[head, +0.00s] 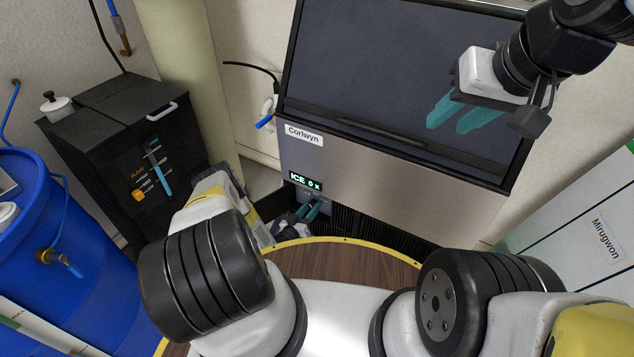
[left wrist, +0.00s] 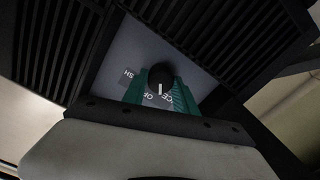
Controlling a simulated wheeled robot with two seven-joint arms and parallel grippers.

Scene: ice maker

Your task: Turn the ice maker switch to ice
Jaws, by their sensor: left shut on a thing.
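The ice maker (head: 400,165) stands ahead, with a steel front and a dark upper door. Its small lit display (head: 305,181) reads "ICE" and further characters. The switch is a round black knob (left wrist: 160,75) with a white mark, seen in the left wrist view on a grey plate. The mark points down in that picture, near partly hidden labels reading like "ICE" and "OF". My left gripper (head: 314,210) is below the display, its teal fingers shut on the knob from both sides. My right gripper (head: 457,116) is open and empty in front of the dark door.
Black vent slats (left wrist: 220,32) flank the switch plate. A black cabinet (head: 125,150) and blue barrel (head: 95,275) stand left; a white box (head: 580,235) is right.

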